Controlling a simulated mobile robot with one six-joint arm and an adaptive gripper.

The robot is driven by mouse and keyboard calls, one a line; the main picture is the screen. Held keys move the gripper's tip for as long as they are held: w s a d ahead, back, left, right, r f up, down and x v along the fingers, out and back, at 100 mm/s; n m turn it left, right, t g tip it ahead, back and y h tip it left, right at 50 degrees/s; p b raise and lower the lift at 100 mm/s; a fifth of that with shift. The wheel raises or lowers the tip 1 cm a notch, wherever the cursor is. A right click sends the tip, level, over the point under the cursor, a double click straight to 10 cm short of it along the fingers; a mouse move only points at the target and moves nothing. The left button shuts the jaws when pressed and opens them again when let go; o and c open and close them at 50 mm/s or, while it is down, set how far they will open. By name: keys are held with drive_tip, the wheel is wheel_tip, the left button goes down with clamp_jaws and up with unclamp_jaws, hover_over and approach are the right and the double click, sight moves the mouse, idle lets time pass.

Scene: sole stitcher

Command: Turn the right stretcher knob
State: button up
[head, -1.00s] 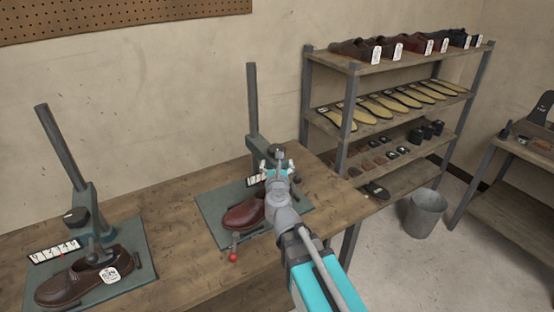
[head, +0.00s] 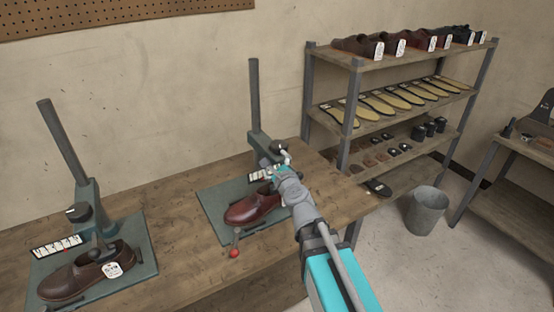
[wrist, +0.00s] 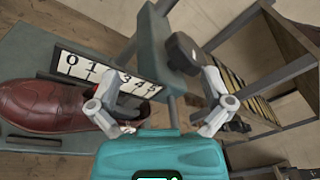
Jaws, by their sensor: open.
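The right stretcher has a dark knob (head: 279,147), a grey post (head: 254,95) and a base plate (head: 209,212). A brown shoe (head: 250,209) sits on it. In the wrist view the dark knob (wrist: 185,54) is ahead, near the right finger. A white numbered scale (wrist: 105,72) stands left of it, partly covered by the left finger. My gripper (head: 277,160) is just below and in front of the knob in the head view. In the wrist view my gripper (wrist: 161,86) is open, its fingers spread with nothing held between them. Contact with the knob cannot be told.
A second stretcher (head: 90,208) with a brown shoe (head: 80,275) stands at the left. A red ball-ended lever (head: 234,253) sticks out near the bench (head: 200,285) front. A shelf rack (head: 388,53) and grey bucket (head: 426,211) are at the right.

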drive_tip(key=s+d+f+n+g+h, duration=0.1)
drive_tip(key=s+d+f+n+g, duration=0.25)
drive_tip(key=f+n+g, duration=0.35)
drive_tip(key=s+d+f+n+g, duration=0.25)
drive_tip(key=d+f+n, duration=0.2)
drive_tip(key=n, duration=0.45)
drive_tip(key=s+d+f+n+g+h, duration=0.3)
drive_tip(key=s+d, duration=0.2)
drive_tip(key=d, duration=0.2)
drive_tip(key=s+d+f+n+g+h, duration=0.3)
drive_tip(key=s+d, duration=0.3)
drive_tip(key=d, duration=0.1)
drive_tip(key=shift+d+f+n, duration=0.15)
drive_tip(key=shift+d+n, duration=0.25)
